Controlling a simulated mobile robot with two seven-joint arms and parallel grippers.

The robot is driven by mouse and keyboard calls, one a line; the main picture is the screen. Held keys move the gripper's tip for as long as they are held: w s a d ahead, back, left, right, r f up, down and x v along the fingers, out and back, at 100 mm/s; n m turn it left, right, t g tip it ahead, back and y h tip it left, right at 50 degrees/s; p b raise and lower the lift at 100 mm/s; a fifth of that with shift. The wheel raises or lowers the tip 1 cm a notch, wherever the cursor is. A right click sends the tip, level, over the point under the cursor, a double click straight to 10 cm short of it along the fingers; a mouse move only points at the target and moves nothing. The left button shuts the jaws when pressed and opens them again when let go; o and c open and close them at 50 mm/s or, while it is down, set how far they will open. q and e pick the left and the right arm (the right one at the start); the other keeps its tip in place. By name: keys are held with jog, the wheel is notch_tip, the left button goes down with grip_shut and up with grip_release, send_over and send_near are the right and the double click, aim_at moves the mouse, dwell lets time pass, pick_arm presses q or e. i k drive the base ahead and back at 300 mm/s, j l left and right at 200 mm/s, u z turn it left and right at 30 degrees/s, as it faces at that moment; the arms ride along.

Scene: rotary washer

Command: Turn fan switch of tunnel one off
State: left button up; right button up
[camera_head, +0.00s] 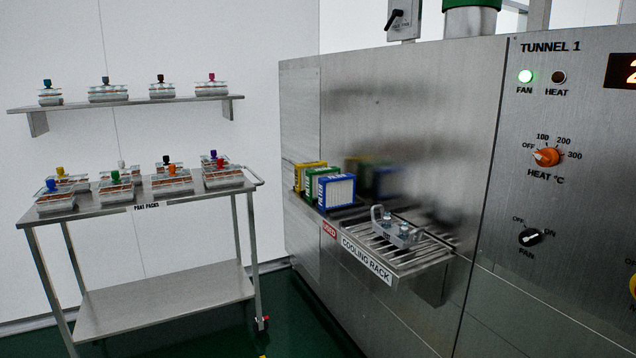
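The fan switch (530,237) is a small black knob low on the steel panel marked TUNNEL 1, at the right of the head view. OFF is printed at its upper left and ON at its upper right. Its white mark seems to point right, toward ON. Neither of my grippers is in view, and nothing covers the switch.
The orange heat knob (547,157) and dark heat lamp (559,77) are above the switch. A cart (165,290) with packs stands at left.

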aim_at(529, 237)
jog(key=z, duration=1.3)
